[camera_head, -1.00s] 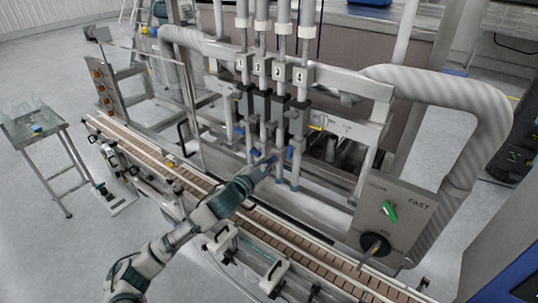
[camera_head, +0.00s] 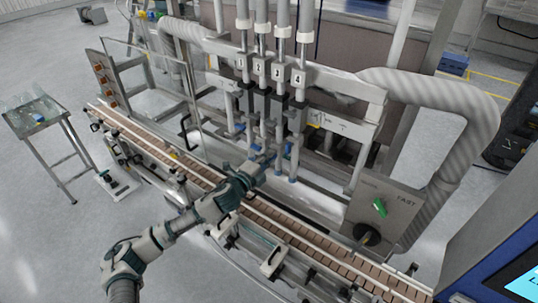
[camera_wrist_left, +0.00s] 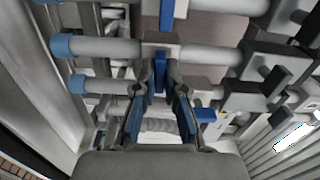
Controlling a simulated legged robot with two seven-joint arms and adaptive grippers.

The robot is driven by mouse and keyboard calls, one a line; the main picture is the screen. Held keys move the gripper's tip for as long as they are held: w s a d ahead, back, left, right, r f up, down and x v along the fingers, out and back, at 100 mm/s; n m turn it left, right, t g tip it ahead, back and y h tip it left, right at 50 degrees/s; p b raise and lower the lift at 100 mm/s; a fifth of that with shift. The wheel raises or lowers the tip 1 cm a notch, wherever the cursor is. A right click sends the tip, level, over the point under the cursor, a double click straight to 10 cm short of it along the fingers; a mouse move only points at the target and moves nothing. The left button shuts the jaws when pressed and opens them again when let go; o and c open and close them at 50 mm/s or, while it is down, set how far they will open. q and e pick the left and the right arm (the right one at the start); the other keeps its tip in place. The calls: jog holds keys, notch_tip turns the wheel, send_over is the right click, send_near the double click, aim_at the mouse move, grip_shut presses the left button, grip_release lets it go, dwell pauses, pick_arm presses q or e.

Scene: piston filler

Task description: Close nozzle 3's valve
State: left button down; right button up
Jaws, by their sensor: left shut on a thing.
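Several filling nozzles hang in a row under number plates; nozzle 3's plate (camera_head: 278,72) is third from the left. Their lower tubes end in blue tips, seen side-on in the left wrist view (camera_wrist_left: 60,45). My left gripper (camera_head: 268,158) reaches across the conveyor to the lower part of the nozzles. In the left wrist view its two fingers (camera_wrist_left: 161,75) are shut on a blue valve handle (camera_wrist_left: 159,80) beside a grey valve body. Another blue handle (camera_wrist_left: 205,115) shows right of the fingers. The head view is too small to confirm which nozzle is held. My right gripper is out of view.
A brown-slatted conveyor (camera_head: 290,236) runs in front of the nozzles, below my left arm. A control box (camera_head: 383,215) with a green switch stands at the right. A thick ribbed hose (camera_head: 468,100) arches behind it. A small metal table (camera_head: 38,120) stands at the far left.

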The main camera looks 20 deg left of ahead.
pick_arm(q)
jog(key=shift+f+m, duration=0.3)
dwell(0.4)
jog(key=c, duration=1.2)
grip_release()
jog(key=shift+c, duration=0.2)
jog(key=shift+s+r, duration=0.1)
jog(key=v, duration=1.1)
jog(key=shift+s+a, duration=0.25)
jog(key=shift+s, duration=0.1)
jog(key=shift+d, duration=0.1)
